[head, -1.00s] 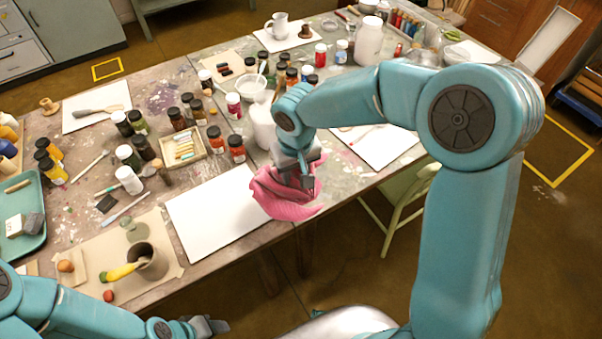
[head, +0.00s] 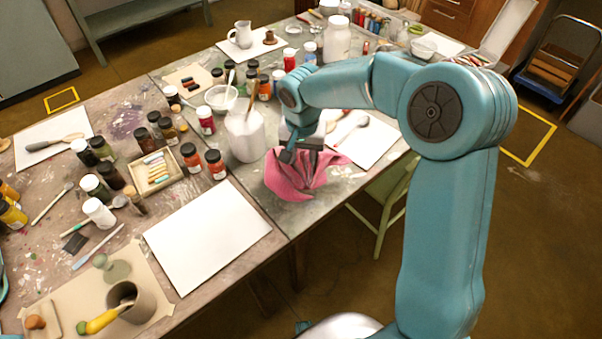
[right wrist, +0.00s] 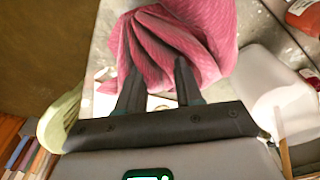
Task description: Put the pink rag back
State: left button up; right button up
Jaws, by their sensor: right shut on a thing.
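The pink rag (head: 298,179) is bunched up at the front edge of the table, right of the blank white sheet. My right gripper (head: 302,150) is shut on the rag from above, and folds spread out below its fingers. In the right wrist view the rag (right wrist: 175,45) fills the top middle, gathered at the tips of my right gripper (right wrist: 158,85). I cannot tell whether the rag's lower part touches the table. My left gripper is not in the head view.
A white jug (head: 245,137) stands just left of the rag. Paint jars (head: 190,157) crowd the table's middle. A green chair (head: 385,195) stands at the front edge.

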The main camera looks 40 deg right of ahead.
notch_tip(320, 180, down, 2)
jog(key=shift+f, duration=0.1)
notch_tip(320, 180, down, 4)
jog(key=shift+f, duration=0.25)
jog(key=shift+a, duration=0.1)
jog(key=shift+r, duration=0.1)
jog(key=shift+b, duration=0.3)
jog(key=o, duration=1)
jog(key=shift+f, duration=0.2)
jog(key=shift+r, duration=0.1)
